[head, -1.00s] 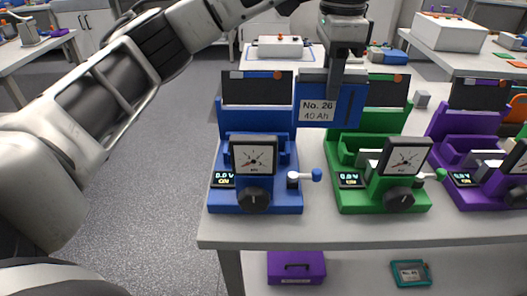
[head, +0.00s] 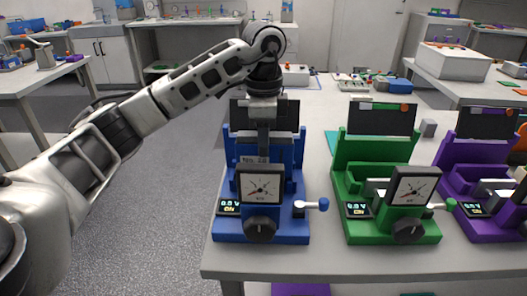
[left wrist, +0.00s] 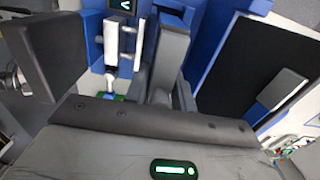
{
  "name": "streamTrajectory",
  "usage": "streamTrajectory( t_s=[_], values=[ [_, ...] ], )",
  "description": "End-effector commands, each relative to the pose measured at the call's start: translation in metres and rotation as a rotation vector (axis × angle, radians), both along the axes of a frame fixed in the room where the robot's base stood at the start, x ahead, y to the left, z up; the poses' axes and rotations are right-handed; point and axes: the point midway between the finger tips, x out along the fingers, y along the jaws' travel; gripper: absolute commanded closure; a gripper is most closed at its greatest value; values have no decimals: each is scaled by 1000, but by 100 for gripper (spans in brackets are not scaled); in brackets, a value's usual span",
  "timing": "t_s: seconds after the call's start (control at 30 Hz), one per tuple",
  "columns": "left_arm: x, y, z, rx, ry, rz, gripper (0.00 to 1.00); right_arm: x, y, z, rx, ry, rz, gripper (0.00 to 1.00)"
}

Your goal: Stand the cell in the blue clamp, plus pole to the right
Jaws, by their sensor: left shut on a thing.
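The blue clamp (head: 292,225) stands at the front left of the table, with a dial, a knob and a lever with a blue end. My left gripper (head: 264,148) points down over the clamp, shut on the cell. My right gripper is not in view.
A green clamp (head: 385,228) stands close to the right, and a purple clamp (head: 487,222) beyond it. The blue clamp's dark backboard (head: 285,115) rises behind my gripper. A small grey block (head: 428,128) lies behind the green clamp. The table's front edge is clear.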

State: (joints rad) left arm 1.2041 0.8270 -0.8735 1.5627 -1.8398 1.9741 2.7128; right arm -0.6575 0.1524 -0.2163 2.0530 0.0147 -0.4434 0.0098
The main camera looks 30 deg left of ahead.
Motion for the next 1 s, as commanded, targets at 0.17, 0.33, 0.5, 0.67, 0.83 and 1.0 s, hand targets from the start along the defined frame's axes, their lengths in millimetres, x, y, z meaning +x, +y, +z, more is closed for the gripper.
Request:
streamTrajectory(
  t_s=[0.17, 0.33, 0.5, 0.67, 0.83, 1.0],
  values=[
    [0, 1, -23, -1, 0, 2, 100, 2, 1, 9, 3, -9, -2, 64],
    [0, 1, -29, -1, -3, 2, 100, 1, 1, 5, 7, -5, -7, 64],
    [0, 1, -30, -1, -3, 2, 100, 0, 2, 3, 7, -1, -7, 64],
    [0, 1, -33, 0, 1, 2, 61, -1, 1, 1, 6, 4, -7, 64],
    [0, 1, -33, 0, 1, 2, 53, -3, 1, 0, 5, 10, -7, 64],
    [0, 1, -31, 0, 1, 2, 53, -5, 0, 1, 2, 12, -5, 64]
  ],
)
